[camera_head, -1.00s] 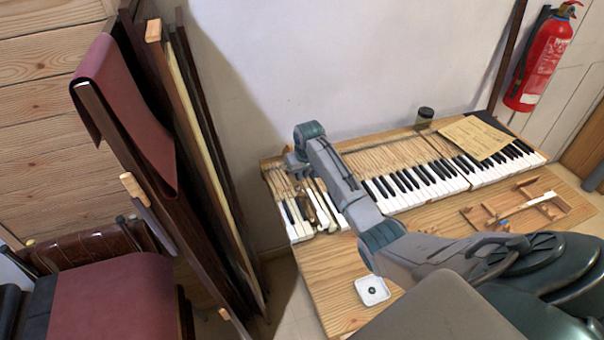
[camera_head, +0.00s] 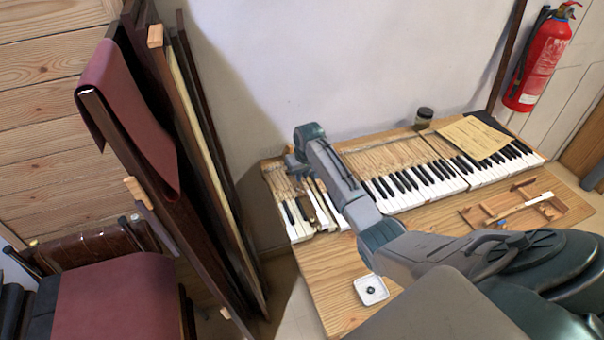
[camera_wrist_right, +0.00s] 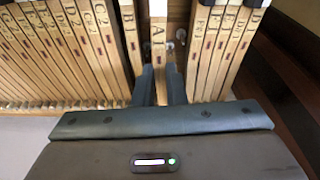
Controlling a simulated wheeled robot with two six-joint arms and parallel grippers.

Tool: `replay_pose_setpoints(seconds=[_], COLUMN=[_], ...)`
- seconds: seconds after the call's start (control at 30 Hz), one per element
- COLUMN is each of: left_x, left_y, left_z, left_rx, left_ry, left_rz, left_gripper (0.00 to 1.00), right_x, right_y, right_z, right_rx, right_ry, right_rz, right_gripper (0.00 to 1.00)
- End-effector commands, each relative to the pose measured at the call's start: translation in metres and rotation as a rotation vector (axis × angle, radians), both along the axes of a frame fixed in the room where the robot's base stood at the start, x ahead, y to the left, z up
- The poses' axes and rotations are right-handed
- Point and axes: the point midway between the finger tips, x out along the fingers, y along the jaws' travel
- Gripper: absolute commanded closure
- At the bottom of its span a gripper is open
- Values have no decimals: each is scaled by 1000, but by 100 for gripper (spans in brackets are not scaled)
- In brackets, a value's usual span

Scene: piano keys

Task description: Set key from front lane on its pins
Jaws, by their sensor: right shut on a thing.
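In the right wrist view the held key (camera_wrist_right: 158,30) is a pale wooden key stick marked A. My right gripper (camera_wrist_right: 161,82) is shut on it, one finger on each side. The key lies in a gap in the row, between a key marked B (camera_wrist_right: 130,40) on its left and more lettered keys (camera_wrist_right: 205,50) on its right. Round metal pins (camera_wrist_right: 180,36) show beside it in the gap. Whether it is fully down on its pins is not clear. In the head view my right gripper (camera_head: 297,163) is over the back of the left-end keys. My left gripper is not in view.
A wooden tray (camera_head: 481,223) with dividers and a white-ended key (camera_head: 528,204) lies on the bench (camera_head: 420,222) at right. A small white dish (camera_head: 371,290) stands near the front. A jar (camera_head: 424,118) and a paper sheet (camera_head: 474,138) are at the back. Neighbouring keys stand close beside the gap.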

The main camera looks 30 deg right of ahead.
Motion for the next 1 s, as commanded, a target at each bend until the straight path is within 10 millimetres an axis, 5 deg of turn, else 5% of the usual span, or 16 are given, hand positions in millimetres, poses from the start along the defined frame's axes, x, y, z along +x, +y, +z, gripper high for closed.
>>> replay_pose_setpoints(seconds=[1.0], left_x=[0], left_y=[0], left_z=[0], left_rx=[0], left_ry=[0], left_rz=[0], left_gripper=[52], right_x=[0], right_y=[0], right_z=[-7], right_rx=[0], right_ry=[-1], right_rz=[0], right_gripper=[100])
